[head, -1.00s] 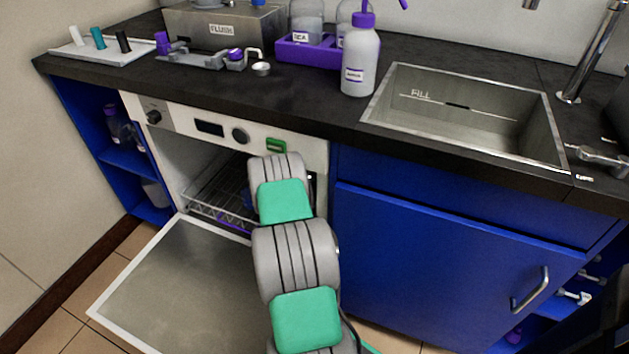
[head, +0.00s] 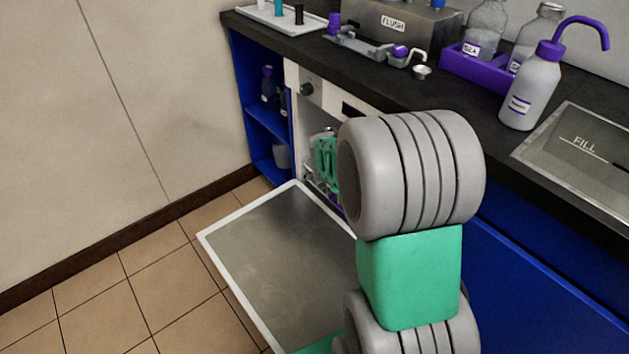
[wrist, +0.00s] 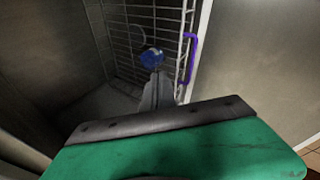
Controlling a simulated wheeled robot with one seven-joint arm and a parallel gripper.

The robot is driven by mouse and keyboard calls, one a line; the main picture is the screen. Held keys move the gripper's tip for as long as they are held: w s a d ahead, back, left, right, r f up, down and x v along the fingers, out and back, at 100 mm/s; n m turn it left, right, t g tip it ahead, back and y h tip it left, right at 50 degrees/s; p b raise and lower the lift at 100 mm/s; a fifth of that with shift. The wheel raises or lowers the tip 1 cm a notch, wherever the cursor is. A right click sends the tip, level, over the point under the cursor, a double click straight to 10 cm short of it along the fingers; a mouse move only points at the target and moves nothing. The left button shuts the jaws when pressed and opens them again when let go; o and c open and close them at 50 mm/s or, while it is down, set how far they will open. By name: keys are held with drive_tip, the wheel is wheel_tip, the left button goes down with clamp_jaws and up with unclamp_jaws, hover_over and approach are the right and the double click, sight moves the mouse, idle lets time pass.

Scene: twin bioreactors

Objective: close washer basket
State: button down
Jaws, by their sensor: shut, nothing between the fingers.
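The washer basket (wrist: 168,14) is a wire rack inside the washer, with a purple handle (wrist: 189,62) on its front rim in the wrist view. My gripper (wrist: 158,80) is shut and empty, its fingers pointing into the washer beside the handle, to the left of it in the picture. Whether the fingers touch the basket I cannot tell. A blue round thing (wrist: 151,57) shows just beyond the fingertips. In the head view only a little of the basket (head: 317,186) shows; my arm hides the rest of the opening.
The washer door (head: 290,265) is folded down, open, in front of the opening. Blue shelves (head: 263,125) stand left of the washer. The dark counter above holds a wash bottle (head: 529,92) and a purple rack (head: 472,68). Tiled floor at left is free.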

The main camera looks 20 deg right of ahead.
drive_tip(key=s+a+r+m+g+y, duration=0.1)
drive_tip(key=s+a+r+m+y, duration=0.15)
drive_tip(key=a, duration=0.65)
drive_tip(key=s+a+r+m+g+y, duration=0.1)
drive_tip(key=s+a+r, duration=0.25)
drive_tip(key=a, duration=0.65)
drive_tip(key=w+d+f+n+h, duration=0.1)
drive_tip(key=w+f+n+h, duration=0.1)
drive_tip(key=w+f+n, duration=0.45)
drive_tip(key=w+d+f+n+h, duration=0.1)
drive_tip(key=w+n+h, duration=0.2)
drive_tip(key=w, duration=0.6)
drive_tip(key=w+d+f+n+h, duration=0.1)
drive_tip(key=w+f+n+h, duration=0.1)
drive_tip(key=w+f+n, duration=0.35)
drive_tip(key=w+d+f+n+h+b, duration=0.2)
drive_tip(key=w+d+f+b, duration=0.3)
drive_tip(key=d+f, duration=0.3)
drive_tip(key=d+n, duration=0.1)
drive_tip(key=d, duration=0.3)
drive_tip(key=shift+f+t, duration=0.35)
drive_tip(key=shift+t, duration=0.05)
drive_tip(key=shift+d+h, duration=0.1)
drive_tip(key=shift+h, duration=0.15)
